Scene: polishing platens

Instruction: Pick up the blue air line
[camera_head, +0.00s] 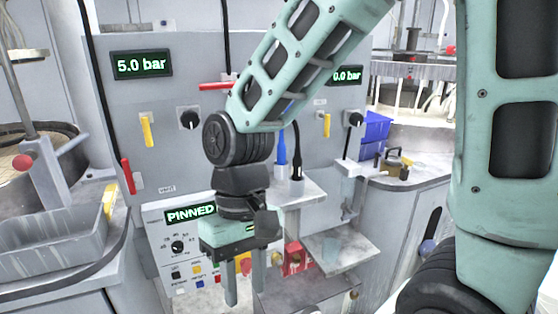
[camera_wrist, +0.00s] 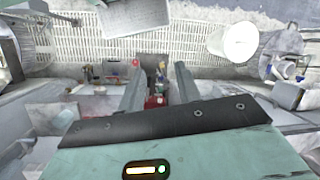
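The blue air line (camera_head: 281,148) shows in the head view as a short upright blue piece above a small grey shelf, partly hidden behind my arm. A black line (camera_head: 297,152) stands close to its right, its lower end in a white holder (camera_head: 296,185). My gripper (camera_head: 245,290) hangs fingers down, lower in the picture and left of the blue line, apart from it. In the wrist view my gripper (camera_wrist: 159,88) has its two fingers well apart with nothing held between them. I cannot pick out the blue line in the wrist view.
A control box reading PINNED (camera_head: 190,214) is behind and left of my gripper. A grey shelf (camera_head: 340,247) juts out at its right, with a red padlock-like item (camera_head: 294,257) near it. Blue bins (camera_head: 376,130) stand farther right.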

